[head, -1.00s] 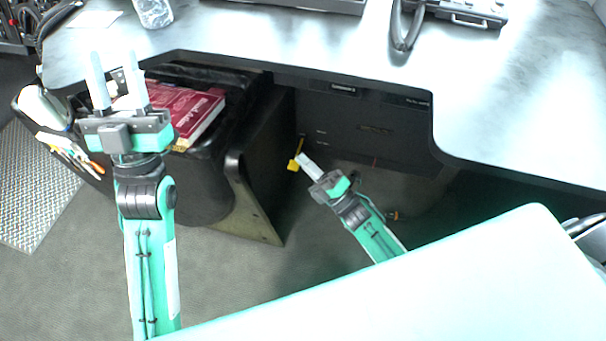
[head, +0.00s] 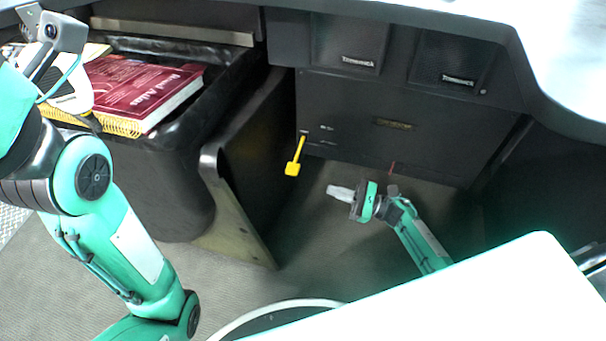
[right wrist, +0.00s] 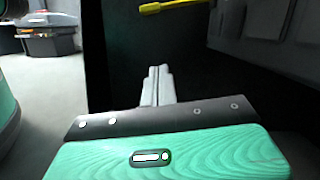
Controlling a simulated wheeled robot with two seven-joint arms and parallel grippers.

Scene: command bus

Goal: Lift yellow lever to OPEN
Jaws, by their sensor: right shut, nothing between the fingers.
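The yellow lever (head: 297,157) sticks out from the left part of the black panel under the desk. It slants downward and ends in a wider yellow handle. It also shows at the top edge of the right wrist view (right wrist: 175,5), beyond my fingertips. My right gripper (head: 333,191) is shut and empty, to the right of and below the handle in the head view, not touching it. Its pale fingers are together in the right wrist view (right wrist: 158,72). My left arm is raised at the left edge; its gripper's fingers cannot be made out clearly.
The black panel (head: 400,145) sits under the desk top (head: 570,70), with two dark speakers above it. A black bin (head: 160,175) holding a red book (head: 140,90) and a slanted side support (head: 235,215) stand left of the lever. Carpet lies below.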

